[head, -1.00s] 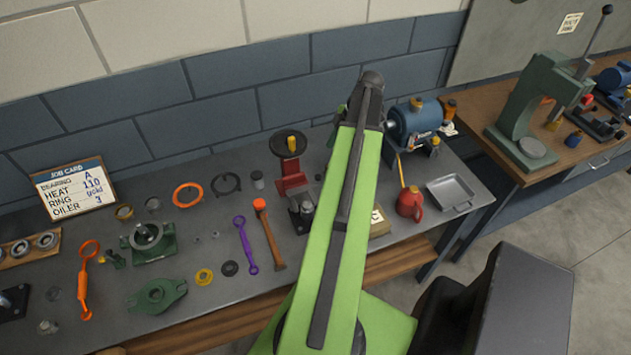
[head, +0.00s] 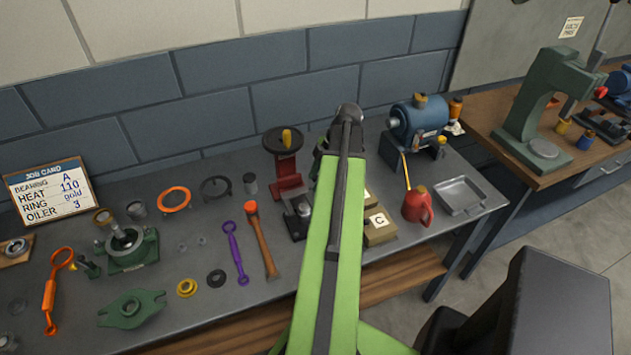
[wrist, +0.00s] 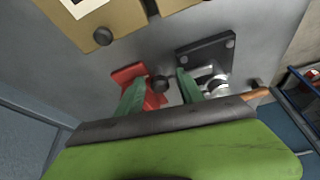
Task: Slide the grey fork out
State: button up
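I cannot pick out a grey fork for certain in either view. My gripper (wrist: 160,77) shows in the wrist view with its two green fingers apart. A dark round knob (wrist: 160,84) shows in the gap between them, and I cannot tell whether they touch it. Tan blocks with a label and dark knobs (wrist: 120,22) lie beyond the fingertips. In the head view the tan blocks (head: 381,234), one marked C, stand right of my green arm, which hides part of them and my gripper.
A red stand (head: 288,180) and a dark block with a metal cylinder (head: 298,215) stand left of my arm. A red oil can (head: 417,206), grey tray (head: 461,196) and blue motor (head: 417,122) are to the right. Tools and rings cover the bench's left.

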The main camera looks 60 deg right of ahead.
grip_shut()
dwell(1.2)
